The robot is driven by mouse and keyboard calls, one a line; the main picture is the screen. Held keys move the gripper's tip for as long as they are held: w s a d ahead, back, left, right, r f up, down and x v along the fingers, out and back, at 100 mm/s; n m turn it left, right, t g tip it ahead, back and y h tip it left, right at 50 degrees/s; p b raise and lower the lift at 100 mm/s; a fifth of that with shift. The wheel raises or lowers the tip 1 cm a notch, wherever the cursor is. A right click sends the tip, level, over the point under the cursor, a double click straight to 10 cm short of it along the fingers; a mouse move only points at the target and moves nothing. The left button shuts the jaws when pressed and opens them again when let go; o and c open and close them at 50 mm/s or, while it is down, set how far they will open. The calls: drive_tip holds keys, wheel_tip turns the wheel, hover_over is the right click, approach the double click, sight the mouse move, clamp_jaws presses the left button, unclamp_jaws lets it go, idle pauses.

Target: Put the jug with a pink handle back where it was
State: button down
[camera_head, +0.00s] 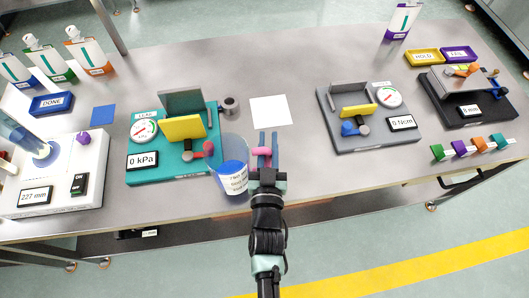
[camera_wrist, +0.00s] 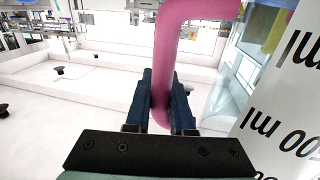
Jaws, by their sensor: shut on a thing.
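The jug (camera_head: 233,178) is clear, with a white printed label, a blue area inside it and a pink handle (camera_head: 263,151). It is at the front of the table, beside the teal leak tester. My gripper (camera_head: 264,160) is shut on the pink handle, with the jug to its left. In the wrist view the handle (camera_wrist: 180,50) runs down between the two dark fingers of my gripper (camera_wrist: 162,100), and the jug's label (camera_wrist: 285,110) fills the right side. I cannot tell whether the jug's base touches the table.
The teal leak tester (camera_head: 136,176) is close left of the jug. A white sheet (camera_head: 270,111) lies bare behind my gripper. A grey torque station (camera_head: 377,139) stands to the right. A blue square (camera_head: 103,115) and a blue DONE tray (camera_head: 51,104) are at the left.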

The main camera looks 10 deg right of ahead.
drive_tip(key=shift+f+b, duration=0.3)
drive_tip(key=shift+f, duration=1.6)
drive_tip(key=shift+f, duration=0.15)
drive_tip(key=c, duration=0.8)
unclamp_jaws()
drive_tip(key=s, duration=0.4)
drive_tip(key=s+a, duration=0.1)
drive_tip(key=s, duration=0.3)
drive_tip(key=s+a, duration=0.1)
drive_tip(key=s, duration=0.3)
drive_tip(key=shift+a+b, duration=0.15)
drive_tip(key=shift+b, duration=0.25)
